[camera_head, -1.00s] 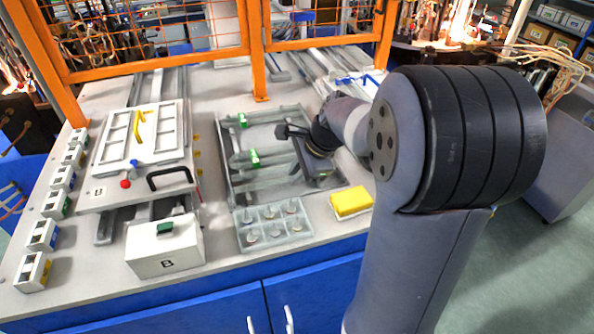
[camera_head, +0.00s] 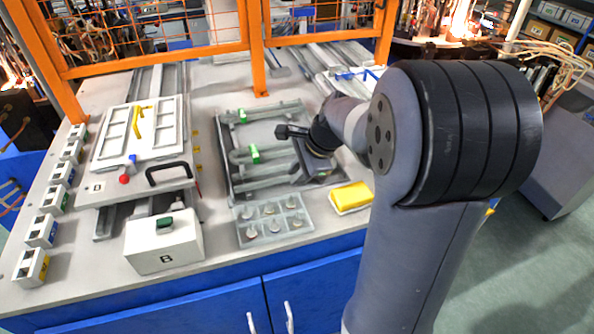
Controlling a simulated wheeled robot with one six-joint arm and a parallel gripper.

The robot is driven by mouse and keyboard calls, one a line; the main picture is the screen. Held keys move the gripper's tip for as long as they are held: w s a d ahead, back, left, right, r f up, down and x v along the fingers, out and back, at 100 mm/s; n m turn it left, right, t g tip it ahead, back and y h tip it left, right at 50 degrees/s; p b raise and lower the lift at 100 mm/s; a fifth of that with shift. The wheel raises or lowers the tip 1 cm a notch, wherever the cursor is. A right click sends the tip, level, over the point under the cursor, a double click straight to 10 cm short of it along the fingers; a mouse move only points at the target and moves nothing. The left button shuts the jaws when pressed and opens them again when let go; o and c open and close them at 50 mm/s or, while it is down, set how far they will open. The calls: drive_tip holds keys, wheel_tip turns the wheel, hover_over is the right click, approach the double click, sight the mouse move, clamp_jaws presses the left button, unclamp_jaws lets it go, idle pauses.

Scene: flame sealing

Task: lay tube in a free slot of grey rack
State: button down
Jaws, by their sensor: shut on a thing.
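The grey rack (camera_head: 229,183) is an open frame lying on the bench in the middle. Long grey tubes lie across it, one at the back (camera_head: 272,113) with a green piece near its left end and one in the middle (camera_head: 278,150) with another green piece. My gripper (camera_head: 316,177) is over the rack's right front part, pointing down, and is shut. What it holds is mostly hidden by the gripper and too small to make out. I cannot tell whether it touches the rack. The right end of the rack is partly covered by my arm.
A clear tray with several compartments (camera_head: 243,228) stands in front of the rack, with a yellow sponge (camera_head: 351,195) to its right. A white box marked B (camera_head: 165,249) and a white-framed fixture (camera_head: 140,135) are on the left. Orange fence posts (camera_head: 257,60) stand behind.

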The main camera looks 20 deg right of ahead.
drive_tip(key=c, duration=1.3)
unclamp_jaws()
drive_tip(key=v, duration=1.1)
drive_tip(key=shift+f, duration=0.15)
drive_tip(key=x, duration=1.1)
drive_tip(key=shift+r, duration=0.25)
drive_tip(key=shift+r, duration=0.15)
